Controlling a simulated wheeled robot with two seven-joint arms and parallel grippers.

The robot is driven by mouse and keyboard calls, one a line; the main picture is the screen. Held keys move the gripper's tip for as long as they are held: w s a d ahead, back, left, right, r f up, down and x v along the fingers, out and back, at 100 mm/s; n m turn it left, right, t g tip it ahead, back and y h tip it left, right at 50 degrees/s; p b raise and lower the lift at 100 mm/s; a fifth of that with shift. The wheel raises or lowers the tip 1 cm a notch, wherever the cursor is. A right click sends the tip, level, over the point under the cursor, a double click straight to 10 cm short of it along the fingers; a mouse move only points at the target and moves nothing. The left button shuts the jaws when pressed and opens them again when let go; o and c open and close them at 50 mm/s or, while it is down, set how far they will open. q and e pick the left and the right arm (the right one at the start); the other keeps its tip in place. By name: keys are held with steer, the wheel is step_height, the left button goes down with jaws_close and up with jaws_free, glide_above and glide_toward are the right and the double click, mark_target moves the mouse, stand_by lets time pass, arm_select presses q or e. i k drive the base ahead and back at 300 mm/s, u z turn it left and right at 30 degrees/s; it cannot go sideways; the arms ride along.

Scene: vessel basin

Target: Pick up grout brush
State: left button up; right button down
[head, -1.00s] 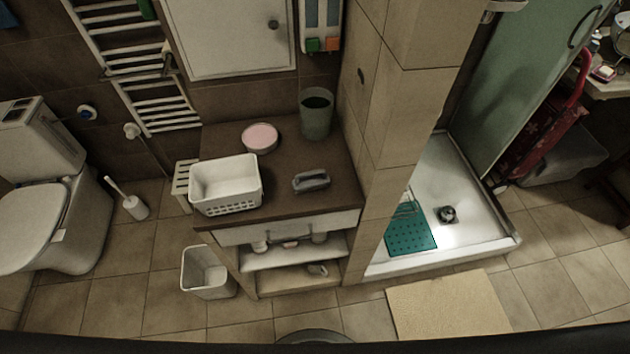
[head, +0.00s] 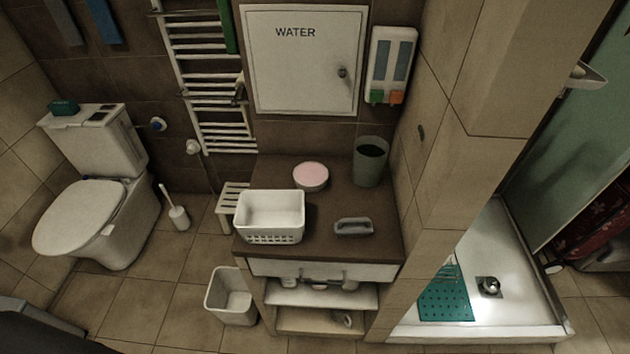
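A small grey block with a raised, handle-like top (head: 353,227) lies on the brown countertop (head: 335,200), near its front right; it looks like the grout brush, though its bristles cannot be made out. It lies right of a white basket (head: 270,217), apart from it. Neither of my grippers is in the head view.
A pink-topped round tin (head: 311,176) and a grey-green cup (head: 370,162) stand at the back of the counter. A tiled pillar (head: 455,150) rises close on its right. Open shelves (head: 320,295) lie below. A white bin (head: 231,296) stands on the floor at the left.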

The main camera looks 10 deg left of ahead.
mark_target(352, 226)
steer(key=u, duration=2.55)
steer(key=k, duration=1.9)
steer(key=z, duration=2.3)
